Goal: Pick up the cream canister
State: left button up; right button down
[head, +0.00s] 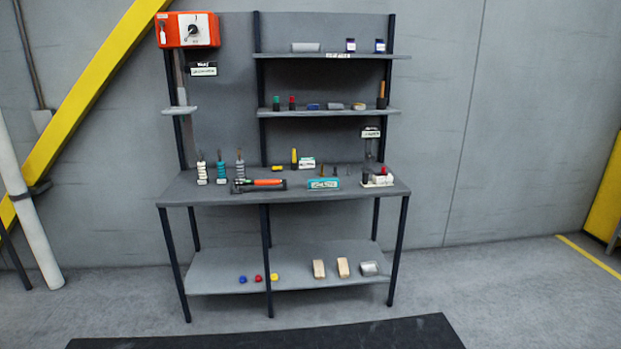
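I cannot tell for certain which object is the cream canister. Two pale cream-tan pieces stand on the low shelf of the workbench, one on the left (319,268) and one on the right (343,267). They look block-like, but they are small at this distance. A grey rounded piece (370,268) lies to the right of them. Neither of my grippers shows in the head view.
The workbench (225,195) stands against a grey wall and holds small tools. Small blue, red and yellow pieces sit on the low shelf (220,265). Two upper shelves hold small jars and parts. A dark mat (270,340) lies on the floor in front.

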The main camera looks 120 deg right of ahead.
aim_at(379, 180)
jog(key=z, duration=4.45)
jog(key=i+z, duration=0.1)
jog(key=i, duration=0.9)
jog(key=i+j+z, duration=0.15)
jog(key=i, duration=0.85)
